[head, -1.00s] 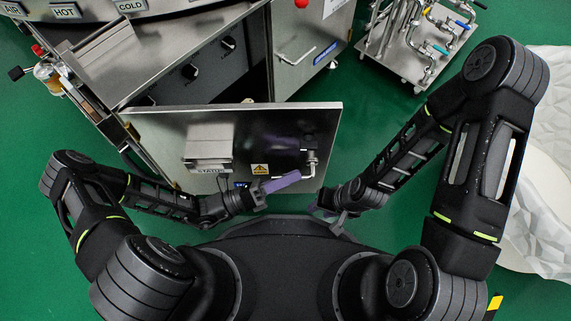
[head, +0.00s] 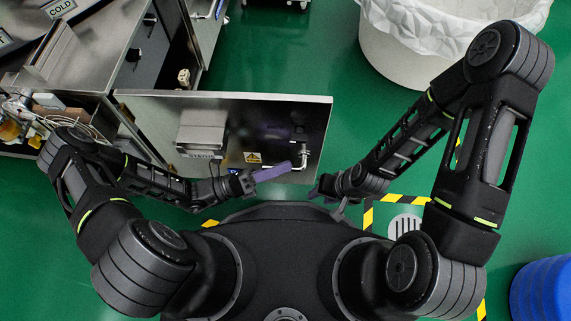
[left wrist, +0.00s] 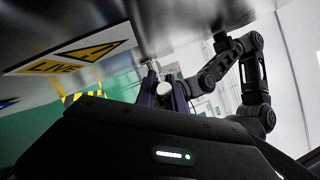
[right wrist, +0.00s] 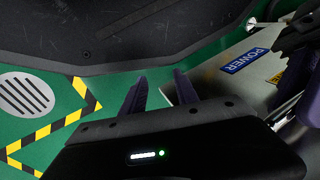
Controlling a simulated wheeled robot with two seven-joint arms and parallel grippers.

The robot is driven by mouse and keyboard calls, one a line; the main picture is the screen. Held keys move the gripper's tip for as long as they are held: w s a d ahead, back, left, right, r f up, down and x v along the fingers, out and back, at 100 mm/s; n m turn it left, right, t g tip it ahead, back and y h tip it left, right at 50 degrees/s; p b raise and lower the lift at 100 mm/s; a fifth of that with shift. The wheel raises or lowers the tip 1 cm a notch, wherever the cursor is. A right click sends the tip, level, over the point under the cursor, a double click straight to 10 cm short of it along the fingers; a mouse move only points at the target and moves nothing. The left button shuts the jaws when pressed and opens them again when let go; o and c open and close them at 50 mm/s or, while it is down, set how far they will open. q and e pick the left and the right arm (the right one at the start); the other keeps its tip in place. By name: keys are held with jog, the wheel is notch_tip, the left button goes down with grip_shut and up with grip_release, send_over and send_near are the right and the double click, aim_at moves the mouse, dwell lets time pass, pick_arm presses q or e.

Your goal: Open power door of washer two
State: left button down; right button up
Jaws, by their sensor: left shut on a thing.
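The power door (head: 255,120) is a flat metal panel standing swung out from the washer cabinet (head: 90,60), across the front of my body. It carries a grey box, a yellow warning label (head: 253,157) and a metal handle (head: 303,153) near its right end. A blue POWER label (right wrist: 245,60) shows in the right wrist view. My left gripper (head: 286,168) is shut on the handle, with purple fingers; the exact contact is partly hidden. In the left wrist view its fingers meet a metal piece under the panel. My right gripper (right wrist: 157,88) is open and empty, near the door's right lower corner.
A white lined bin (head: 400,55) stands at the top right. A blue drum (head: 543,288) is at the lower right. Black and yellow floor tape and a round drain (head: 405,226) lie right of my body.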

pick_arm(q)
jog(key=shift+s+r, duration=0.1)
dwell(0.3)
jog(key=c, duration=1.4)
grip_release()
jog(key=shift+c, duration=0.2)
jog(key=shift+a, duration=0.1)
jog(key=v, duration=0.7)
jog(key=shift+a+p, duration=0.4)
jog(key=shift+p, duration=0.05)
jog(key=shift+s, duration=0.1)
